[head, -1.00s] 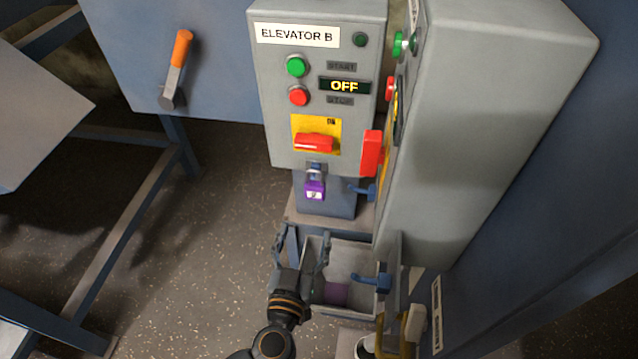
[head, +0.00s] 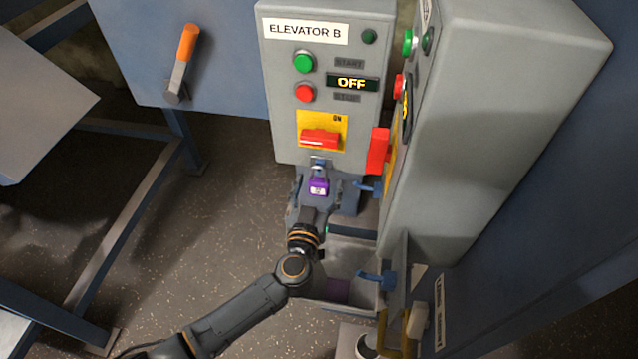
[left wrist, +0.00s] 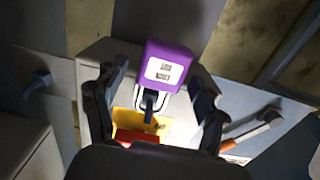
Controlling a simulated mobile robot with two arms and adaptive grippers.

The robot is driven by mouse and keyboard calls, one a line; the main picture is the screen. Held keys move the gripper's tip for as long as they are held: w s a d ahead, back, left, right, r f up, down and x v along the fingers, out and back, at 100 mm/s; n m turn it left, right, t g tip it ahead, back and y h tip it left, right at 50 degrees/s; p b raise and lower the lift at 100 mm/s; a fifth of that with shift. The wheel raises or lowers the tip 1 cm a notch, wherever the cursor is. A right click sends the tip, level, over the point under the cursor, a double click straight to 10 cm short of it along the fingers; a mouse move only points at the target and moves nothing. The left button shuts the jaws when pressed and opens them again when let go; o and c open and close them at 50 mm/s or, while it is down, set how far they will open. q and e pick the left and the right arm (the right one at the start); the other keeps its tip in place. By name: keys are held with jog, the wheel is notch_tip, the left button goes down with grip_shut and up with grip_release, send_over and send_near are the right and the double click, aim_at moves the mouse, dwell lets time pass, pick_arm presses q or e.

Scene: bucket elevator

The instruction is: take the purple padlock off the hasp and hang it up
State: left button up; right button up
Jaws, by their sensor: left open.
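The purple padlock (head: 319,187) with a white label hangs by its shackle from the hasp (head: 318,165) below the red switch handle (head: 320,138) of the Elevator B panel. In the left wrist view the padlock (left wrist: 168,66) shows close up, its shackle around the hasp (left wrist: 149,103). My left gripper (head: 318,184) is open, with one finger on each side of the padlock; gaps show between the fingers (left wrist: 153,98) and the padlock in the wrist view. Blue hooks stick out at the right, an upper one (head: 369,188) and a lower one (head: 378,279). My right gripper is not in view.
A second grey control box (head: 480,140) stands close on the right. Below is a grey open bin (head: 350,248) with a purple patch inside. An orange-handled lever (head: 184,55) is on the blue housing at left. Open floor (head: 180,240) lies to the left.

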pick_arm(q)
jog(key=shift+w+d+f, duration=0.1)
jog(key=shift+w+d, duration=0.1)
jog(key=shift+w, duration=0.5)
jog(key=shift+s, duration=0.1)
jog(key=shift+c, duration=1.2)
jog(key=c, duration=1.1)
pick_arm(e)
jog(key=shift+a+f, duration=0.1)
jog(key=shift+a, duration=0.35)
pick_arm(q)
jog(key=shift+s+a+r, duration=0.1)
jog(key=shift+s+r, duration=0.15)
jog(key=shift+r, duration=0.15)
jog(key=s+a+r+p, duration=0.1)
jog(key=s+r, duration=0.1)
jog(key=s, duration=0.2)
jog(key=s+r, duration=0.3)
jog(key=s, duration=0.1)
jog(key=s+a+r+p, duration=0.1)
jog(key=s+r, duration=0.1)
jog(key=s, duration=0.3)
jog(key=shift+s+a+r+p, duration=0.1)
jog(key=shift+a+r+p, duration=0.1)
jog(key=shift+a+p, duration=0.15)
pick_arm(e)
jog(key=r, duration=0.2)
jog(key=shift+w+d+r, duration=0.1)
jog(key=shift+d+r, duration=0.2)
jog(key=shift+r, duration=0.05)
